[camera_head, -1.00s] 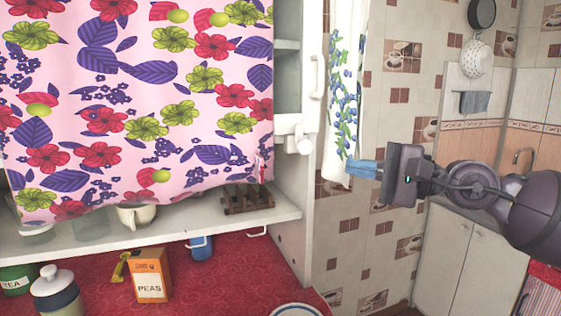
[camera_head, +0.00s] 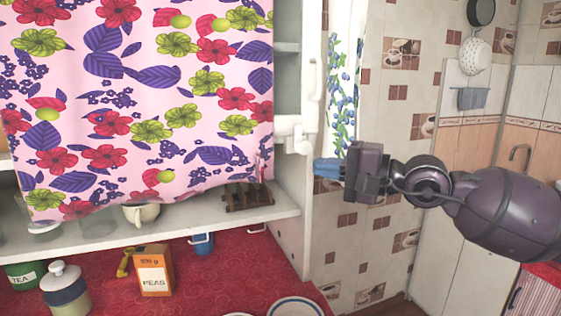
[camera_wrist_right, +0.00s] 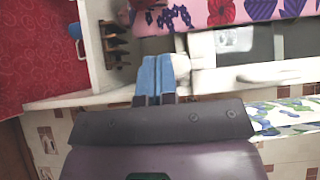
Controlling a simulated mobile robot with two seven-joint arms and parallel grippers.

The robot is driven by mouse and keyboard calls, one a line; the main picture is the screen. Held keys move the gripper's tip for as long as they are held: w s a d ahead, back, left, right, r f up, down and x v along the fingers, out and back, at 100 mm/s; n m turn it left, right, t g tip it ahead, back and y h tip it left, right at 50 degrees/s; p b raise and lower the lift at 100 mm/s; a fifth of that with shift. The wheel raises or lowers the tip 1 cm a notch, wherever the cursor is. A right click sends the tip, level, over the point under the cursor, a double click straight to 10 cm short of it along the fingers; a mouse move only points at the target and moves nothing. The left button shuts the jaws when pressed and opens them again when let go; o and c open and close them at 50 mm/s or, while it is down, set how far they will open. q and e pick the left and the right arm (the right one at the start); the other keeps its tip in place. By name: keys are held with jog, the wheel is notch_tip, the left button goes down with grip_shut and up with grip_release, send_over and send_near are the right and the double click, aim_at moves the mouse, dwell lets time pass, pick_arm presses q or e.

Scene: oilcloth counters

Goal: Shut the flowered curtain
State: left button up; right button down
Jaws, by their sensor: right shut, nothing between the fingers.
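The pink flowered curtain (camera_head: 130,100) hangs over the front of the wall cabinet. Its right edge stops short of the cabinet's right side, and shelves show in the gap. Its top is out of view. Part of it shows in the wrist view (camera_wrist_right: 230,10). My right gripper (camera_head: 327,168) is shut and empty, just right of the cabinet's side and below the white knob-like fitting (camera_head: 298,139). Its blue fingers lie together in the wrist view (camera_wrist_right: 160,75); contact with the cabinet cannot be told. My left gripper is out of view.
A narrow white cloth with blue flowers (camera_head: 343,100) hangs right of the cabinet, close above my right gripper. A cup (camera_head: 141,213) and a dark rack (camera_head: 247,196) stand on the shelf. A PEAS box (camera_head: 153,272) and jar (camera_head: 66,290) stand on the red counter.

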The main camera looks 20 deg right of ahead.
aim_at(263, 164)
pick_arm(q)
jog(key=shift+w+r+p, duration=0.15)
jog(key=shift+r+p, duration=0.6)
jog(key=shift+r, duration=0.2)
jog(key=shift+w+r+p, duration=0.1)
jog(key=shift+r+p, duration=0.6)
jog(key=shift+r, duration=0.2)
pick_arm(e)
jog(key=w+a, duration=0.3)
jog(key=a, duration=0.4)
jog(key=shift+a, duration=0.3)
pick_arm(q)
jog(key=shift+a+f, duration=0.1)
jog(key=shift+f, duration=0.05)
pick_arm(e)
jog(key=shift+w+a, duration=0.1)
jog(key=shift+a, duration=0.05)
